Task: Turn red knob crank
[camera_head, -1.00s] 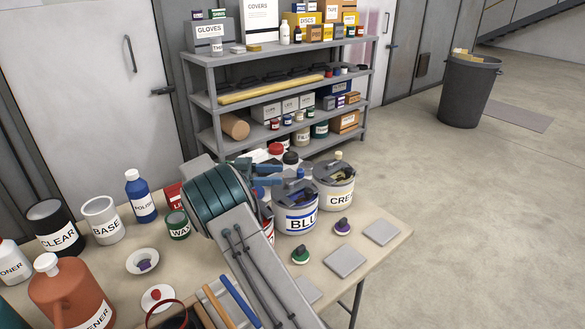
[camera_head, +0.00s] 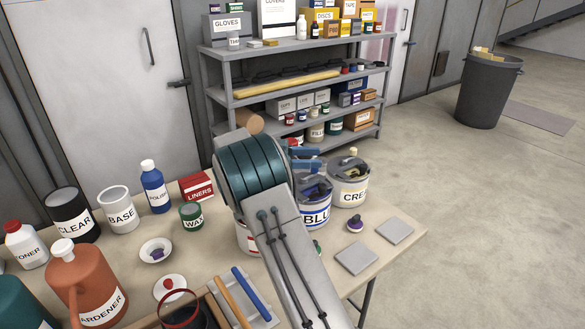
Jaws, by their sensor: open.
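My gripper (camera_head: 317,158) is partly hidden behind my own arm. Its two blue fingers show beyond the arm, spread apart, above and behind the BLUE can. A can with red marking (camera_head: 247,240) is mostly hidden behind my arm, so I cannot see its top or any crank on it. The BLUE can (camera_head: 315,216) and the CRE-labelled can (camera_head: 349,194) stand to its right with dark fittings on their lids. A small red knob (camera_head: 168,284) sits on a white disc on the table. No red knob crank can be made out clearly.
The table (camera_head: 395,262) holds grey square plates (camera_head: 356,258), a purple knob (camera_head: 355,224), a partly hidden green knob (camera_head: 317,247) and a tool tray (camera_head: 262,322). Bottles and cans crowd the left. A shelf (camera_head: 300,92) stands behind.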

